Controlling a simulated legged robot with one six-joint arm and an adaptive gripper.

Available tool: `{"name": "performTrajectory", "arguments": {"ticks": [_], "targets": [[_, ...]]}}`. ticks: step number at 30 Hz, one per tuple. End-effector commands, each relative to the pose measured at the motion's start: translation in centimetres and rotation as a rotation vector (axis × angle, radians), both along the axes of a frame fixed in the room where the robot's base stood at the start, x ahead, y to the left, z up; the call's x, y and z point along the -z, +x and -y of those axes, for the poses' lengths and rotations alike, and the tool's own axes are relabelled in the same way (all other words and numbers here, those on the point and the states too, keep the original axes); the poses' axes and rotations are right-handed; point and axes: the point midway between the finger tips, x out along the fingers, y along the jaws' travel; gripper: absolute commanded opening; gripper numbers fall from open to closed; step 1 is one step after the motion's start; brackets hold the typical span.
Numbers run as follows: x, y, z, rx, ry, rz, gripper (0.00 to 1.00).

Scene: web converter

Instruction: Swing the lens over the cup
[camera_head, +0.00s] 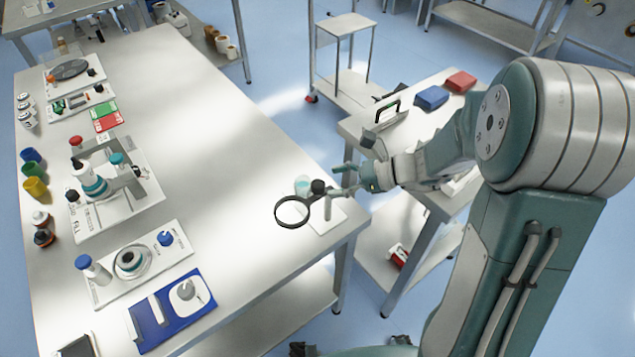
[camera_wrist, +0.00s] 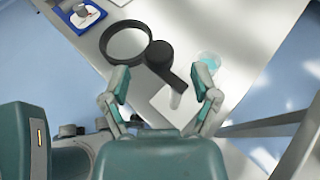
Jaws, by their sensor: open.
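The lens (camera_head: 292,212) is a round glass in a black ring on a black arm, at the table's right front corner. In the wrist view the lens (camera_wrist: 127,43) is at the upper left, with its round black hub (camera_wrist: 158,52) and a short handle pointing down right. The cup (camera_head: 302,186) is clear with pale teal contents, behind the hub. The wrist view shows the cup (camera_wrist: 208,62) to the right of the hub, so the lens is apart from it. My gripper (camera_head: 338,180) is open; in the wrist view its fingers (camera_wrist: 161,84) stand either side of the handle.
A white plate (camera_head: 328,217) lies under the lens stand. A blue mat (camera_head: 172,312) and a white board with a dial (camera_head: 132,262) lie to the left. The table's middle is clear. A side bench (camera_head: 412,100) carries blue and red blocks.

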Motion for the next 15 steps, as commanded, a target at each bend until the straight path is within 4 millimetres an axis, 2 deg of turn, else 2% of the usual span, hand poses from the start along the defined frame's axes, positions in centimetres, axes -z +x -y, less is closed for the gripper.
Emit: {"name": "performTrajectory", "arguments": {"ticks": [1,6,15], "targets": [[0.4,0.1,-1.0,-0.004,0.000,-0.002,0.78],[1.3,0.5,-3.1,-0.003,-0.001,0.000,0.78],[1.7,0.8,-4.1,0.000,-0.001,0.001,0.78]]}}
